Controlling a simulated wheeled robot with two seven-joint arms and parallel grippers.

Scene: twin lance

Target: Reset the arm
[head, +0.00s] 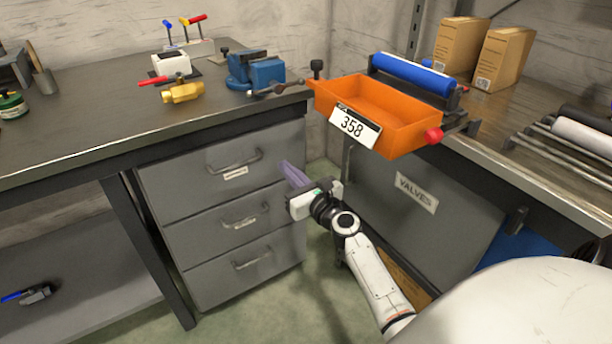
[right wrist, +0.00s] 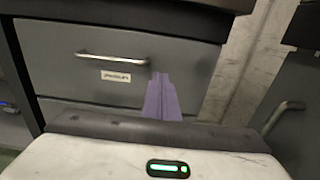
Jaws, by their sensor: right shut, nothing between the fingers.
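My right arm comes up from the lower right in the head view. My right gripper (head: 287,168) has purple fingers, shut together and empty. It is in front of the right part of the grey drawer unit (head: 215,205), below the orange bin, and seems apart from the drawers. In the right wrist view the purple fingers (right wrist: 161,78) point toward the labelled top drawer (right wrist: 60,65), right of its handle. My left gripper is not in view.
The orange bin (head: 375,106) labelled 358 juts over the right bench edge. A blue vise (head: 255,72) and a yellow valve (head: 182,93) are on the left bench (head: 75,125). A VALVES cabinet door (head: 440,215) is at right. The floor (head: 315,310) near the drawers is clear.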

